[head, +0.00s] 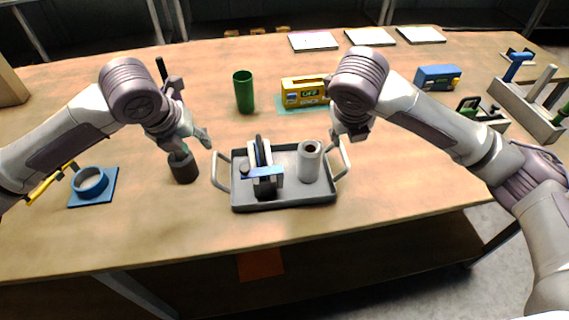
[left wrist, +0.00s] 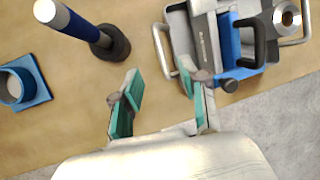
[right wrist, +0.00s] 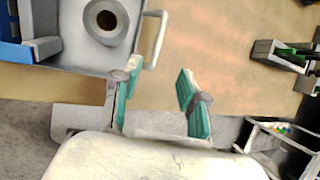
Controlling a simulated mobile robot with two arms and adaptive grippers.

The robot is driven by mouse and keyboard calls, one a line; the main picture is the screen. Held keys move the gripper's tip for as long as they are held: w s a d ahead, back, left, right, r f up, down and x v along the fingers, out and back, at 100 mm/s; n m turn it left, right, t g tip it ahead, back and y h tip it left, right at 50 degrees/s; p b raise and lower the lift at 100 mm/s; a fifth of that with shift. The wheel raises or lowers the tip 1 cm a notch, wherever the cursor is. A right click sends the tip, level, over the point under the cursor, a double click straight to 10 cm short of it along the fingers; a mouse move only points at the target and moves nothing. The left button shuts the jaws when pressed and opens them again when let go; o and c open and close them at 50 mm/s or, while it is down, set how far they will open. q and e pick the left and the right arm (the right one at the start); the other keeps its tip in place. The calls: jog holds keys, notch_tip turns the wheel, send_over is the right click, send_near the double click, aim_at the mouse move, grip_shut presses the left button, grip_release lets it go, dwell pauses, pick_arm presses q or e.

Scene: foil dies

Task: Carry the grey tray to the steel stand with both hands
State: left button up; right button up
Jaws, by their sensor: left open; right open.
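The grey tray (head: 285,203) sits flat on the bench, a light loop handle at each end. My left gripper (head: 203,138) is open above and left of the left handle (head: 221,172); in the left wrist view (left wrist: 158,85) one finger is close to that handle. My right gripper (head: 350,134) is open by the right handle (head: 343,160); in the right wrist view (right wrist: 158,77) the handle (right wrist: 155,40) lies ahead of the fingers. I cannot clearly identify the steel stand.
A dark-based upright tool (head: 183,167) stands under my left gripper. A blue ring holder (head: 92,183) is at left. A green cup (head: 244,92) and yellow device (head: 304,92) stand behind the tray. A pale frame (right wrist: 285,140) shows beyond the bench edge in the right wrist view.

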aim_at(213, 164)
pick_arm(q)
jog(key=x, duration=1.2)
jog(key=shift+s+f, duration=0.15)
jog(key=shift+f, duration=0.05)
pick_arm(e)
jog(key=x, duration=1.2)
jog(key=shift+s+a+f, duration=0.1)
jog(key=shift+s+f, duration=0.1)
jog(key=shift+f, duration=0.05)
pick_arm(q)
jog(key=shift+f, duration=0.45)
pick_arm(e)
jog(key=shift+w+f, duration=0.15)
jog(key=shift+f, duration=0.3)
pick_arm(q)
grip_shut()
pick_arm(e)
grip_shut()
